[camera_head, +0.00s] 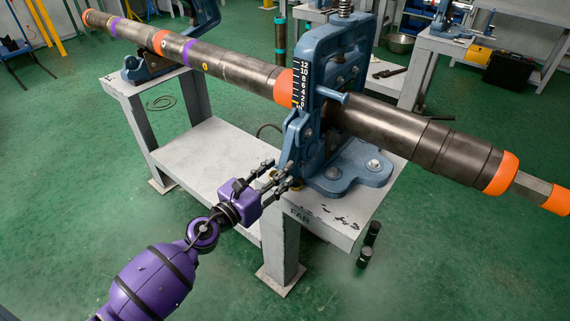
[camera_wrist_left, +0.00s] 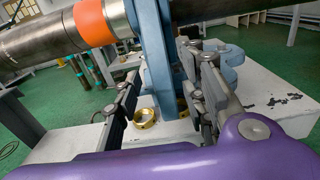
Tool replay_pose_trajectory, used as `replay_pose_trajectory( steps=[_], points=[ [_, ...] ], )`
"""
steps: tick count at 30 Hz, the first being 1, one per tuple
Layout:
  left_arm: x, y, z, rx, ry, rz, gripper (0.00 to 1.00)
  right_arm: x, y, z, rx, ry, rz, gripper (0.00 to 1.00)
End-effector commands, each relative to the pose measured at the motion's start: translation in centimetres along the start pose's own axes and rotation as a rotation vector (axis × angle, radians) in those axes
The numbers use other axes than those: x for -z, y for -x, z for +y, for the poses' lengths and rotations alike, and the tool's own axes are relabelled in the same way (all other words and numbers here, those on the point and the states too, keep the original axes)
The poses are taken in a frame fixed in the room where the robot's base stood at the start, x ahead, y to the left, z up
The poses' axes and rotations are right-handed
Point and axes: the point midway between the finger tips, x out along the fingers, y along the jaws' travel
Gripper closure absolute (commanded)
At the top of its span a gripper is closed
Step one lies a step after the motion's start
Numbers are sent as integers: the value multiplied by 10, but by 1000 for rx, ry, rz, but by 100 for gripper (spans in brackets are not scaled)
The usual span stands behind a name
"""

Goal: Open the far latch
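The blue pipe vise (camera_head: 330,70) stands on a white bench end lettered FAR, clamped around a long steel pipe (camera_head: 375,118). Its blue latch (camera_head: 292,138) hangs on the vise's left side, below a numbered scale. My left gripper (camera_head: 279,174) is at the foot of this latch. In the left wrist view my left gripper (camera_wrist_left: 160,75) has its two fingers spread apart, with the upright blue latch (camera_wrist_left: 157,55) between or just beyond them. I cannot tell whether either finger touches it. The latch's lower end is partly hidden by the fingers in the head view. My right gripper is not in view.
The pipe runs above the gripper, with an orange band (camera_wrist_left: 93,22) close by. A brass ring (camera_wrist_left: 145,117) lies on the white bench (camera_wrist_left: 265,100) below. A second blue vise (camera_head: 150,66) holds the pipe's far-left part.

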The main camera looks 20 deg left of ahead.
Motion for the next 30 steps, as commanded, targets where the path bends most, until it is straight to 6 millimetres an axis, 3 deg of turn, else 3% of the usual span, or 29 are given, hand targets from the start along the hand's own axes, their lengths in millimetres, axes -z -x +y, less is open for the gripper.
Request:
replay_pose_trajectory(
  steps=[7, 17, 26, 30],
  points=[
    [0, -30, 0, 0, 4, 1, 62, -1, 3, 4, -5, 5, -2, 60],
    [1, -34, 0, 0, 4, 2, 62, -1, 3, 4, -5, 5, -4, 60],
    [1, -34, 0, -1, 4, 1, 100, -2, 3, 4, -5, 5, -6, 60],
    [1, -34, 0, -1, 4, 1, 100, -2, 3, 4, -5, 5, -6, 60]
  ],
)
